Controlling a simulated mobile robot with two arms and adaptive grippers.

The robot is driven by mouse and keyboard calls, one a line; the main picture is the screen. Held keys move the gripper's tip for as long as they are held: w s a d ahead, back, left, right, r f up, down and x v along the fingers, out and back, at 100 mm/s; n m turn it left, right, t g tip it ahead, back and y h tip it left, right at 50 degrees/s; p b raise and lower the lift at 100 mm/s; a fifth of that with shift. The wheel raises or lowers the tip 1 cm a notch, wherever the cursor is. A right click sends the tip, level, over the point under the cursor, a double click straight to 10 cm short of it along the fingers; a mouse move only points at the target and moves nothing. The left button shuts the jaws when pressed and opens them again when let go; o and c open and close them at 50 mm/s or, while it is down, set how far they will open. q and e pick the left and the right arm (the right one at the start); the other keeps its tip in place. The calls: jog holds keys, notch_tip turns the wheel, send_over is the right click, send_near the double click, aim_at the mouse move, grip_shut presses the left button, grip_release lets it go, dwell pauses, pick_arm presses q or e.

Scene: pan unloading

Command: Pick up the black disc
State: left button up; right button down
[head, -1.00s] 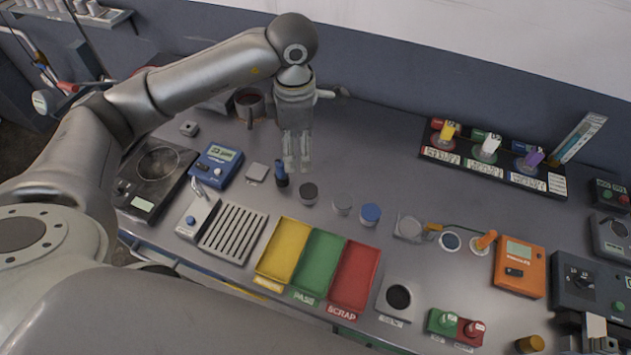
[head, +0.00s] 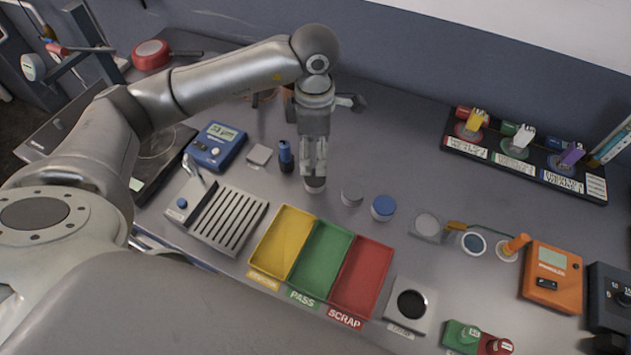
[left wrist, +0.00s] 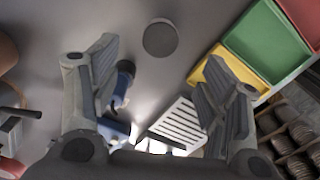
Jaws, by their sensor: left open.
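The black disc (head: 315,187) stands on the grey bench, left of a grey disc (head: 352,195) and a blue-topped disc (head: 383,208). In the head view my left gripper (head: 313,172) points down over it, and the fingers hide most of its top. In the left wrist view the dark round top of the disc (left wrist: 160,39) lies ahead, between the lines of the fingers but apart from them. The left gripper (left wrist: 160,75) is open and empty. My right gripper is not in view.
A blue upright piece (head: 286,157) stands close left of the gripper. Yellow (head: 283,243), green (head: 322,260) and red (head: 361,277) trays lie in front. A slotted rack (head: 229,219) is at the left. A white block with a black round (head: 411,304) is at the right.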

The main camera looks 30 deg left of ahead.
aim_at(314, 177)
pick_arm(q)
notch_tip(314, 177, down, 3)
jog(key=shift+s+f+p, duration=0.1)
jog(key=shift+f+p, duration=0.1)
jog(key=shift+p, duration=0.2)
jog(key=shift+f+p, duration=0.35)
jog(key=shift+f, duration=0.15)
notch_tip(314, 177, down, 4)
jog(key=shift+f+p, duration=0.1)
jog(key=shift+p, duration=0.95)
jog(key=shift+f, duration=0.2)
jog(key=c, duration=1.2)
